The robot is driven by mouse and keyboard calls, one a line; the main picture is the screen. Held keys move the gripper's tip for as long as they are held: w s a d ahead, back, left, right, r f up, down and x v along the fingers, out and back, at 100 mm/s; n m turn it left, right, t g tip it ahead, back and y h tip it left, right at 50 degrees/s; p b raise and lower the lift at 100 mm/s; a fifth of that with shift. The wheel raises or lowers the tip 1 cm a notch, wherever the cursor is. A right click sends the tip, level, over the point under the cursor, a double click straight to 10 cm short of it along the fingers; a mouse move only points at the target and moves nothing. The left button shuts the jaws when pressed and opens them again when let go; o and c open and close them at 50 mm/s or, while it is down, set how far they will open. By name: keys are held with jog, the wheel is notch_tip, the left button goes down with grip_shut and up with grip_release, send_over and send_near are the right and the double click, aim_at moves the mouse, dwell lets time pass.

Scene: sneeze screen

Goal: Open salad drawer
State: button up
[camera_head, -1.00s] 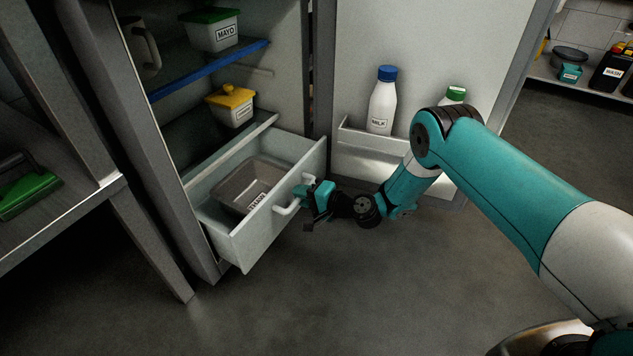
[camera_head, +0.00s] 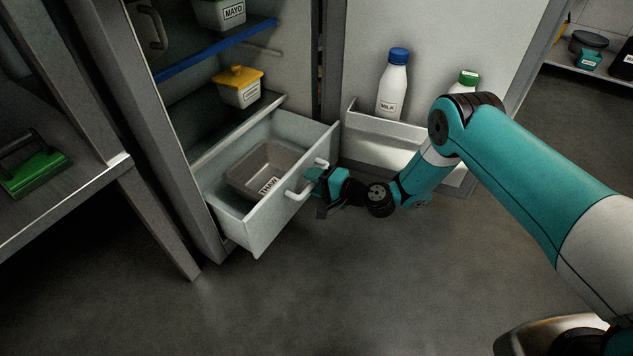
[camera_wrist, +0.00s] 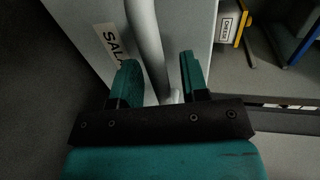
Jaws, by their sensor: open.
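The salad drawer (camera_head: 262,222) is a pale box pulled well out of the fridge's lower part. A grey bin (camera_head: 257,168) with a label lies inside it. A white bar handle (camera_head: 305,181) is on the drawer's front. My gripper (camera_head: 312,184) is at this handle. In the wrist view the open teal fingers of my gripper (camera_wrist: 156,80) stand on either side of the handle bar (camera_wrist: 147,45), with gaps visible. The drawer front (camera_wrist: 85,22) there bears a label partly reading "SALA", cut off by a finger.
The open fridge door (camera_head: 440,60) holds a milk bottle (camera_head: 393,90) and a green-capped bottle at right. Shelves above the drawer hold a yellow-lidded tub (camera_head: 240,88) and a mayo tub (camera_head: 229,14). A counter (camera_head: 75,205) stands at left. The floor (camera_head: 330,285) in front is clear.

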jog(key=p+v, duration=0.8)
jog(key=v, duration=0.9)
jog(key=shift+s, duration=0.25)
jog(key=shift+d+f, duration=0.1)
jog(key=shift+d, duration=0.05)
jog(key=s+a+r+n+g+h+p, duration=0.1)
jog(key=a+r+n+g, duration=0.2)
jog(key=r, duration=0.6)
jog(key=s+a+r+n+g+p, duration=0.1)
jog(key=a+r+n+g, duration=0.2)
jog(key=r, duration=0.7)
jog(key=s+a+r+n+g+h+p, duration=0.1)
jog(key=r+n+g+p, duration=0.1)
jog(key=r+n, duration=0.5)
jog(key=s+d+r+h+p, duration=0.1)
jog(key=s+d+r+h, duration=0.2)
jog(key=s+r, duration=0.65)
jog(key=s+d+r+h+p, duration=0.1)
jog(key=s+d+r+h, duration=0.25)
jog(key=s+r, duration=0.65)
notch_tip(320, 180, up, 37)
jog(key=s+p, duration=0.1)
jog(key=p, duration=3.7)
jog(key=shift+s+a+n, duration=0.2)
jog(key=shift+s+n, duration=0.1)
jog(key=shift+s, duration=0.05)
